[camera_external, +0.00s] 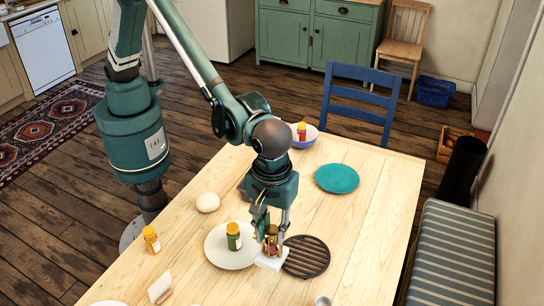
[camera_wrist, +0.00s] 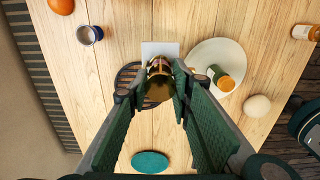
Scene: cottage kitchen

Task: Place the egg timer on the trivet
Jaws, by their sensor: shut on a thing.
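The egg timer appears to be the small brass-coloured object (camera_external: 271,243) with a pinkish middle; it also shows in the wrist view (camera_wrist: 158,88). My gripper (camera_external: 270,228) points down and is shut on it, with a finger on each side in the wrist view (camera_wrist: 159,78). A flat white square (camera_external: 270,263) shows just under or beyond the timer; I cannot tell whether they touch. The trivet (camera_external: 306,257) is a dark, round, slatted disc lying just right of the timer in the external view. In the wrist view the trivet (camera_wrist: 127,74) is partly hidden by the timer and a finger.
A cream plate (camera_external: 215,254) with a green jar (camera_external: 233,237) stands close left of the timer. A teal plate (camera_external: 337,178), a bowl (camera_external: 306,142) holding a jar, a pale round object (camera_external: 208,202) and an orange jar (camera_external: 151,239) stand farther off. The table right of the trivet is clear.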

